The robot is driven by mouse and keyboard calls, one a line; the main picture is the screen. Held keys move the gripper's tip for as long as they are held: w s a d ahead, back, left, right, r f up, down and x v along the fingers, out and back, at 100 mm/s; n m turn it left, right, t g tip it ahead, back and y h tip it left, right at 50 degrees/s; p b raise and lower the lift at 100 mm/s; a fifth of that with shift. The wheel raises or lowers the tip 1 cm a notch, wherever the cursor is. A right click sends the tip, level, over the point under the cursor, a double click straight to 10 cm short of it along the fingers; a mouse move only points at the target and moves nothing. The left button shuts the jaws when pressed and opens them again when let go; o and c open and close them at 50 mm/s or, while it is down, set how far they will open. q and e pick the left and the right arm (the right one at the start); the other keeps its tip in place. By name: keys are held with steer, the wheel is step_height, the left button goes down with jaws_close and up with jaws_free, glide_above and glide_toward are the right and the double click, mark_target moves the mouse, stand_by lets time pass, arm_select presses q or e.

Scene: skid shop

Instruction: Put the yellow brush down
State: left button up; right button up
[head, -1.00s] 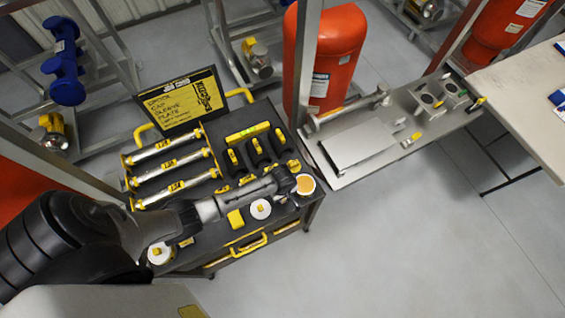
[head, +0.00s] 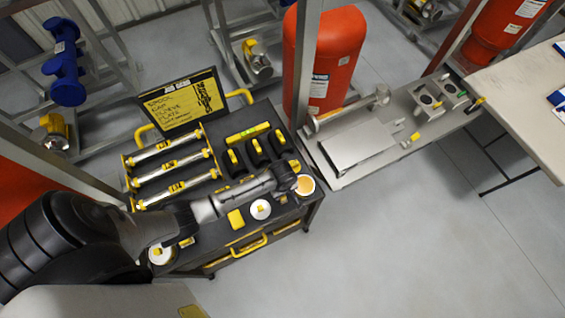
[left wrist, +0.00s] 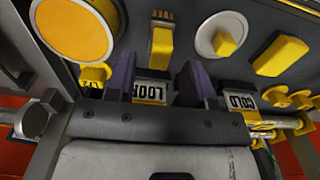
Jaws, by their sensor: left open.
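The yellow brush (left wrist: 162,40) with tan bristles lies on the dark cart top (head: 213,238) in the left wrist view, between an orange-topped white round piece (left wrist: 72,28) and a white disc with a yellow knob (left wrist: 222,34). My left gripper (left wrist: 160,72) is open. Its two dark purple fingers stand apart, and the brush shows between and beyond them, clear of both. In the head view my left gripper (head: 285,178) is over the cart's right end, and the arm mostly hides the brush. My right gripper is not in view.
The cart holds yellow-ended silver rods (head: 168,143), black curved pieces (head: 256,152), a yellow block (head: 236,219) and a sign (head: 182,104). A grey bench (head: 345,178) stands right of it. A red tank (head: 325,60) is behind. The floor at right is open.

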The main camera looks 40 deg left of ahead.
arm_select(q)
step_height(320, 180, up, 8)
steer(key=s+d+r+m+t, duration=0.1)
steer(key=s+r+m, duration=0.4)
steer(key=s+m, duration=0.3)
steer(key=s+d+r+m+t, duration=0.2)
steer(key=s+r+m, duration=0.4)
steer(key=s+m, duration=0.2)
steer(key=shift+s+t+p, duration=0.3)
steer(key=shift+s, duration=0.75)
steer(key=shift+r, duration=0.1)
